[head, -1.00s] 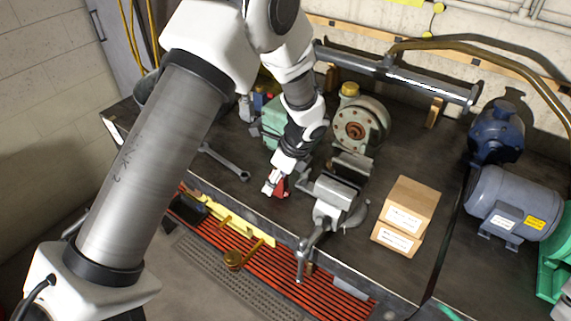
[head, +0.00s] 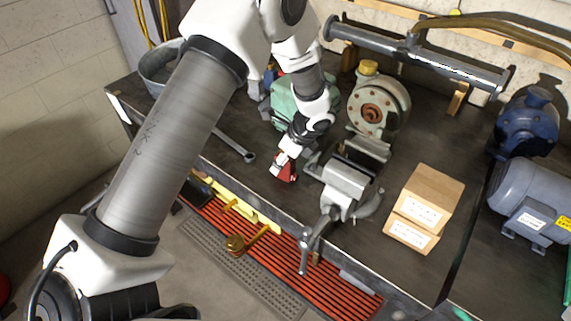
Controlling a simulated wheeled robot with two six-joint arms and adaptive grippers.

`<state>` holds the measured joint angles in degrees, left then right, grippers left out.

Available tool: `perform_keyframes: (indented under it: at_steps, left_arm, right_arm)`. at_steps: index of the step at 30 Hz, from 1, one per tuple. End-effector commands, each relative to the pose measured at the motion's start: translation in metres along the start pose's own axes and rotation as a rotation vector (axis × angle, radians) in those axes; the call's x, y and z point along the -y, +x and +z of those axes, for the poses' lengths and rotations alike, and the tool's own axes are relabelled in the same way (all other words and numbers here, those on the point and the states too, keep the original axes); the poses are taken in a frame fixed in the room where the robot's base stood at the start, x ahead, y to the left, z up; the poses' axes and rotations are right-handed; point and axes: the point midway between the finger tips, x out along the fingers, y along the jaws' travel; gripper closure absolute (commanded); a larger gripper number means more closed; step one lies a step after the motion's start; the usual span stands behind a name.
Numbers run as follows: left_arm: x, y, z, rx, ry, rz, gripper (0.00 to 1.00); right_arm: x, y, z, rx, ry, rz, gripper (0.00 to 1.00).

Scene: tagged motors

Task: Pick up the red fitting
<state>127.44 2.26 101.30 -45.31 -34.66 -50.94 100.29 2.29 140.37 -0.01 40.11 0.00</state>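The red fitting (head: 287,171) is a small red piece on the dark workbench (head: 285,199), near its front edge and just left of the grey vise. My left gripper (head: 279,167) points down right at the fitting and covers part of it. The fingers are small and overlap the red piece, so I cannot tell whether they are open or closed on it, or whether it is lifted. My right gripper is not in view.
The vise (head: 345,183) stands close to the right of the fitting. A wrench (head: 236,146) lies to the left. A green machine (head: 283,102) and a round flanged part (head: 375,112) stand behind. Cardboard boxes (head: 428,200) and a blue-grey motor (head: 530,200) are to the right.

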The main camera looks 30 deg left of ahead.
Motion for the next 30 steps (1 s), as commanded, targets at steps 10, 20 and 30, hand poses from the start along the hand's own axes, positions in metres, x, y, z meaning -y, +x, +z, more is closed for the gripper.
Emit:
perform_keyframes:
  at_steps: [10, 20, 30]
  left_arm:
    - [0.0, 0.017, 0.0, 0.0, 0.0, -0.001, 0.39]
    - [0.001, 0.016, 0.0, 0.0, -0.001, -0.003, 1.0]
    - [0.002, -0.004, 0.008, 0.0, -0.003, -0.007, 1.0]
  right_arm:
    - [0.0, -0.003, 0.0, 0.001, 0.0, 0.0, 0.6]
    - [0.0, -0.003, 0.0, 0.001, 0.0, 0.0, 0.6]
    - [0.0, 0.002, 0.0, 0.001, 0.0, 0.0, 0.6]
